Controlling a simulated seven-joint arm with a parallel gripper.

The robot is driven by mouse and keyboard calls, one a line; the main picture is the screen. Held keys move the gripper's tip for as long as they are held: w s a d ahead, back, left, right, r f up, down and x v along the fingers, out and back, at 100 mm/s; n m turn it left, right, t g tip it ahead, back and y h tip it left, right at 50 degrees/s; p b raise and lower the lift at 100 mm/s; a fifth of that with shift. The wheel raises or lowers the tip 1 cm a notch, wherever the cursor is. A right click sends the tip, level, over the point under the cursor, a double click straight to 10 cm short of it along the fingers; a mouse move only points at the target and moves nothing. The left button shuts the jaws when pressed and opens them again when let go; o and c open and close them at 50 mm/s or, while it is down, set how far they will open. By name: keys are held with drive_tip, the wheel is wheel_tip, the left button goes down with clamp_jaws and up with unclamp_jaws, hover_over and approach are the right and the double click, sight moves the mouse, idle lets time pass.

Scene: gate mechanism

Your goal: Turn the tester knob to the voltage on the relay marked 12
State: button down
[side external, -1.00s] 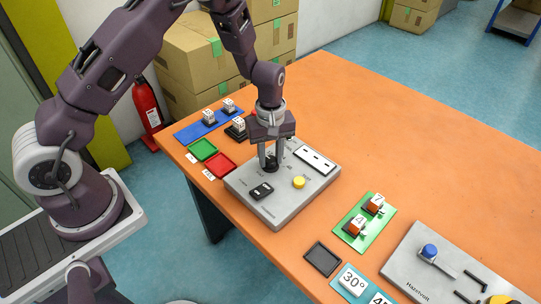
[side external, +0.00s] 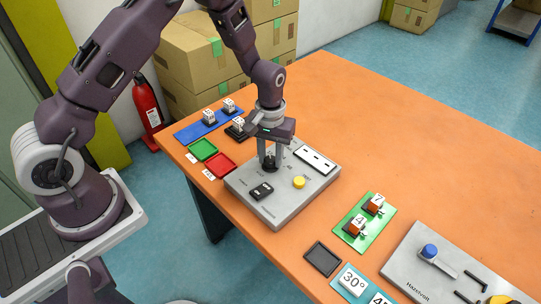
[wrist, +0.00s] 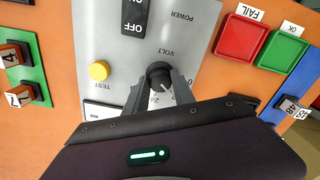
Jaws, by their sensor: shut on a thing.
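The black tester knob (wrist: 158,74) stands on the grey tester panel (side external: 247,200), under the word VOLT. My gripper (wrist: 160,88) is shut on the knob, with one finger on each side; it also shows from the side (side external: 270,158). The knob's pointer and most of the voltage scale are partly hidden by the fingers. White relay blocks (side external: 208,115) stand on the blue mat (side external: 185,133), and another white block (side external: 238,123) stands on a black base nearby.
The panel holds a yellow TEST button (wrist: 99,71) and a black POWER switch (wrist: 134,14) showing OFF. Red FAIL (wrist: 243,36) and green OK (wrist: 280,50) trays lie beside it. Orange relays (side external: 356,226) sit on a green mat. A second panel (side external: 405,262) stands at right.

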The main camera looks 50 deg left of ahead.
sight(271, 159)
drive_tip(key=shift+m, duration=0.6)
drive_tip(key=c, duration=1.1)
unclamp_jaws()
drive_tip(key=shift+o, duration=0.2)
wheel_tip(271, 159, up, 7)
drive_tip(key=shift+r, duration=0.1)
drive_tip(key=shift+r, duration=0.1)
